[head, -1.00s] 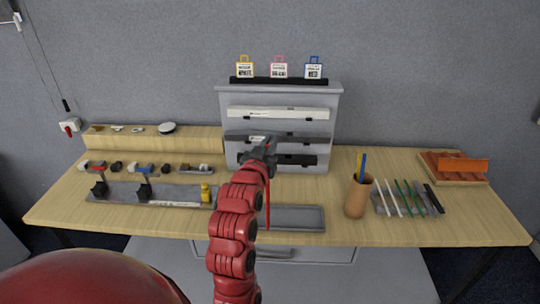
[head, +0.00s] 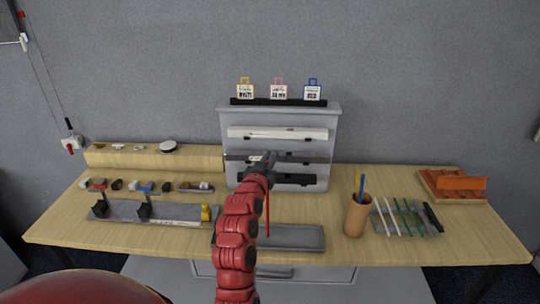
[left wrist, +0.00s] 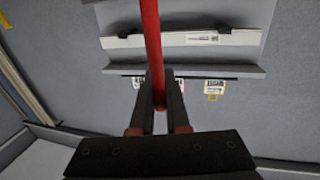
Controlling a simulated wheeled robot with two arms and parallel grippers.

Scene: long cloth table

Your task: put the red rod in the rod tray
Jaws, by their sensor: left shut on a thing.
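My left gripper (head: 263,162) is in front of the grey shelf rack and is shut on the red rod (head: 267,214). The rod hangs upright below the gripper, in front of the empty grey tray's left part. In the left wrist view the rod (left wrist: 152,40) runs between the two fingers (left wrist: 160,92). The rod tray (head: 381,226), at the table's right, bears white and green rods and a black piece side by side. The gripper is left of it and higher. My right gripper is not in view.
A brown cup (head: 356,217) with blue and yellow sticks stands just left of the rod tray. An empty grey tray (head: 300,238) lies at the front middle. The grey rack (head: 229,165) stands behind. An orange-brown holder (head: 450,187) is at the back right.

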